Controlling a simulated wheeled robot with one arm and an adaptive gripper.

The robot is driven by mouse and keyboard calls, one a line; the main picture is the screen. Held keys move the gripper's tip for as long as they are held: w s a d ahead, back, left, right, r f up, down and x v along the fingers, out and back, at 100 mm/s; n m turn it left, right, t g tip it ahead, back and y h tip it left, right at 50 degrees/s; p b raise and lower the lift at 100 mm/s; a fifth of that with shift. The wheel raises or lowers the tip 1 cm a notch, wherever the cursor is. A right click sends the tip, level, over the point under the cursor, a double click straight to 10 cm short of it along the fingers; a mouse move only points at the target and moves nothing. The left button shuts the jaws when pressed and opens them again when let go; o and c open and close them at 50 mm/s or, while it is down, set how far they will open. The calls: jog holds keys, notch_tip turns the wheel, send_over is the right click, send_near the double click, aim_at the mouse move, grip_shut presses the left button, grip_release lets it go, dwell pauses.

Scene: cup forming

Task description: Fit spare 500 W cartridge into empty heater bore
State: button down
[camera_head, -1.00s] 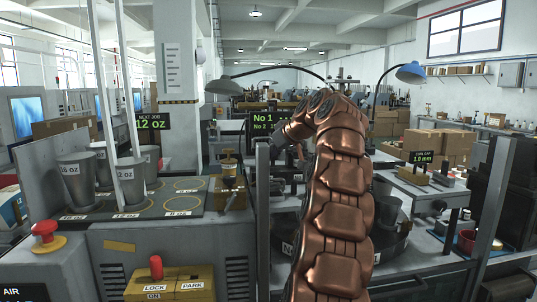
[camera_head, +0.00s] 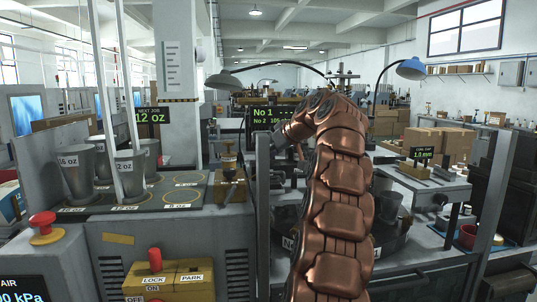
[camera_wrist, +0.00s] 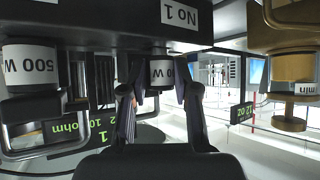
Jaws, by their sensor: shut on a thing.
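In the wrist view my gripper (camera_wrist: 161,88) is shut on a cartridge (camera_wrist: 162,72) with a white band, of which "0 W" shows between the fingers. The cartridge's upper end in the picture meets a dark block (camera_wrist: 90,22) labelled "No 1". I cannot tell whether it sits inside a bore or only against the block. Another cartridge (camera_wrist: 28,62) marked "500 W" shows at the left, with a metal loop beside it. In the head view my arm hides the gripper, the cartridge and the bore.
A green-lettered display (camera_head: 264,118) stands just left of my arm. A brass fitting (camera_wrist: 290,90) hangs at the right of the wrist view. Cups (camera_head: 131,170) stand on the left counter.

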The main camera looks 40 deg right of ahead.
jog(key=shift+f, duration=0.3)
jog(key=c, duration=0.8)
grip_release()
jog(key=shift+r, duration=0.1)
jog(key=shift+v, duration=5.95)
jog(key=shift+s, duration=0.1)
